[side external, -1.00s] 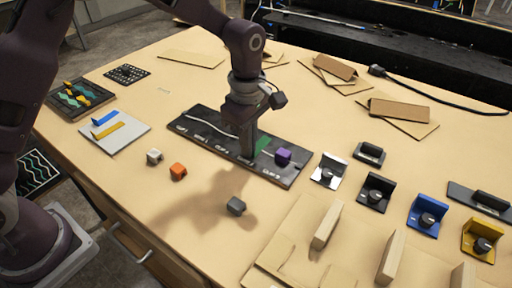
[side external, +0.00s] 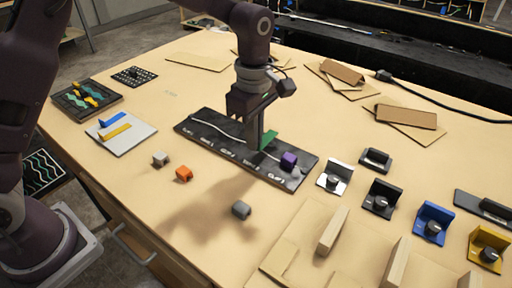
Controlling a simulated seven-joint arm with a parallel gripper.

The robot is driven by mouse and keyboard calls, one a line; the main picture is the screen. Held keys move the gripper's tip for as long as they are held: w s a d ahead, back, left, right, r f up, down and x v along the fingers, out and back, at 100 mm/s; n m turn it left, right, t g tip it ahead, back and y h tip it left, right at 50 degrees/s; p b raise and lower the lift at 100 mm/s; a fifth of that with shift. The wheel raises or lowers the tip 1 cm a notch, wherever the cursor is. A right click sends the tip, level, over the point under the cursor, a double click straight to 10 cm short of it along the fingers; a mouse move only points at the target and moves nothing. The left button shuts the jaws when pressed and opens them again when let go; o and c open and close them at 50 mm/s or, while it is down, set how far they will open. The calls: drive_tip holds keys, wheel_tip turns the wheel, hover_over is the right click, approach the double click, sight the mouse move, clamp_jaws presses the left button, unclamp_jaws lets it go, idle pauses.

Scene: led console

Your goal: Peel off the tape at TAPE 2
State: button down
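A light pad (side external: 140,140) at the left of the table carries a blue strip (side external: 113,120) and a yellow strip (side external: 116,133), each with an end standing up. These look like tapes; I cannot read any TAPE 2 label. My gripper (side external: 257,147) is well to the right of the pad, pointing down over a dark board (side external: 225,152) with a white cord and small labels. A green piece (side external: 269,138) shows right beside the fingertips. I cannot tell whether the fingers are closed on it, as the gap between them is hidden.
A purple block (side external: 288,160) sits on the board's right end. White (side external: 160,159), orange (side external: 184,174) and grey (side external: 241,210) cubes lie in front. Knob brackets (side external: 334,178) and wooden bars (side external: 333,231) stand at right. Cardboard pieces (side external: 405,116) lie at the back.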

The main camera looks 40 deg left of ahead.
wheel_tip(320, 180, up, 11)
drive_tip(key=shift+f, duration=0.15)
idle(0.4)
